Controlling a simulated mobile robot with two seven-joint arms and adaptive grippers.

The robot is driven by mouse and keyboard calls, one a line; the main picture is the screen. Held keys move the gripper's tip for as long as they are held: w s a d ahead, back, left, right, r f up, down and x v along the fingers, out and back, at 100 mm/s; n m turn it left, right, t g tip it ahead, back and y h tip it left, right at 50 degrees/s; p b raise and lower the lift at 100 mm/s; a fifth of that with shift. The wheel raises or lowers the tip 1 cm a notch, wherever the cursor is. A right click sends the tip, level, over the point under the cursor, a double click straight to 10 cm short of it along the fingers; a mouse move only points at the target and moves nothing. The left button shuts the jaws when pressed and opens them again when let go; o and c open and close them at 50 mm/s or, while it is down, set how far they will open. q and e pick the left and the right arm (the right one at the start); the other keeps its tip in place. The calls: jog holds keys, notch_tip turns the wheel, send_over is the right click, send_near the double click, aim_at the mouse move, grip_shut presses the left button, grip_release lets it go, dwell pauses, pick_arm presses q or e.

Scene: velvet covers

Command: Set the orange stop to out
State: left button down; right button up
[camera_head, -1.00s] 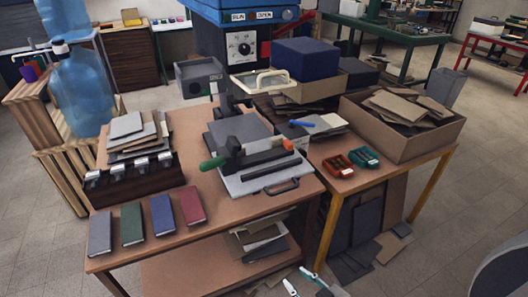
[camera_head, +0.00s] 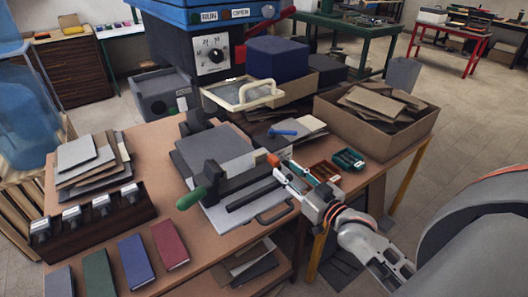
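The orange stop (camera_head: 273,160) is a small block at the right end of the dark bar on the grey press-like tool (camera_head: 215,155), which has a green-handled lever (camera_head: 192,198). The tool stands on the brown bench beside a flat plate with a dark slot. My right gripper (camera_head: 285,170) comes in from the lower right, with its fingertips right by the orange stop. Its two pale fingers look apart, with nothing seen between them. I cannot tell whether they touch the stop. My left gripper is not in view.
Red and teal small trays (camera_head: 348,159) lie just right of my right gripper. A cardboard box of brown boards (camera_head: 375,110) stands behind them. A blue-handled tool (camera_head: 283,132) lies behind the stop. Several coloured books (camera_head: 135,260) lie at the front left.

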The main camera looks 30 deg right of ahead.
aim_at(278, 163)
jog(key=shift+w+r, duration=0.1)
jog(key=shift+w, duration=0.3)
jog(key=w, duration=0.5)
jog(key=shift+w+a, duration=0.25)
jog(key=shift+w, duration=0.55)
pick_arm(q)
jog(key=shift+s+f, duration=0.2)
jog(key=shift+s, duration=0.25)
pick_arm(e)
grip_shut()
